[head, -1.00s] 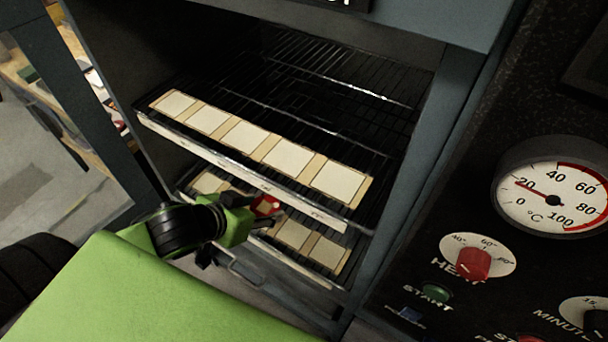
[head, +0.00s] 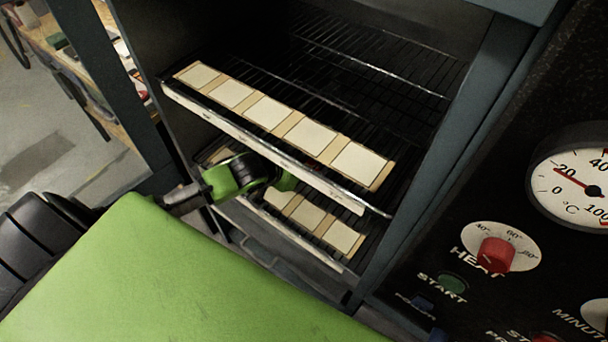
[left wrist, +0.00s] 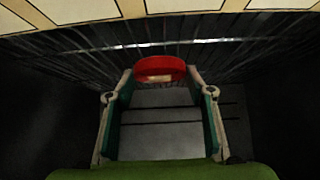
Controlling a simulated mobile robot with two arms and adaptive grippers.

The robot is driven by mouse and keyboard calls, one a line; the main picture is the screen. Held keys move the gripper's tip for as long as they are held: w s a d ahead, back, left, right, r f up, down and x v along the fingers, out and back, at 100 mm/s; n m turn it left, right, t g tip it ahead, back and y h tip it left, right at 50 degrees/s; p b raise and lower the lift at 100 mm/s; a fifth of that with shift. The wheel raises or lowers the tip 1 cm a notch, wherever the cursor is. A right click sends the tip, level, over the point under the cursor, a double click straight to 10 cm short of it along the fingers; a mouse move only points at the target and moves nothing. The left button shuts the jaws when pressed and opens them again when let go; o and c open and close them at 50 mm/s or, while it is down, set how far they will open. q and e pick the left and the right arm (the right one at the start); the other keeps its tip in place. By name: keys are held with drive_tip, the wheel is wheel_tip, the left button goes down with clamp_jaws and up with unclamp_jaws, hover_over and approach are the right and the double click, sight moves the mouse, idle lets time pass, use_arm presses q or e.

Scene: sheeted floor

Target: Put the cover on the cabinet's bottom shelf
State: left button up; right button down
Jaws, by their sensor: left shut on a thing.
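My left gripper (head: 284,181) is reaching into the open cabinet (head: 446,150), below the upper shelf's front edge and over the left part of the bottom shelf (head: 312,216). Its fingertips are largely hidden in the head view. In the left wrist view, the left gripper (left wrist: 160,88) is shut on the red cover (left wrist: 160,66), which sits between the fingertips and has a small pale patch on its lower edge. My right gripper is not in view.
The upper wire shelf (head: 375,97) overhangs the left gripper closely; a strip with several pale blank cards (head: 268,111) lies along its front. A control panel with a red heat knob (head: 496,254) and a temperature dial (head: 580,187) stands at right.

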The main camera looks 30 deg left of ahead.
use_arm(q)
drive_tip(key=shift+w+f, duration=0.2)
drive_tip(key=shift+w, duration=0.1)
drive_tip(key=shift+f, duration=1.6)
drive_tip(key=o, duration=1.3)
drive_tip(key=shift+f, duration=0.2)
drive_tip(key=shift+r, duration=0.15)
drive_tip(key=p+v, duration=0.1)
drive_tip(key=v, duration=1.1)
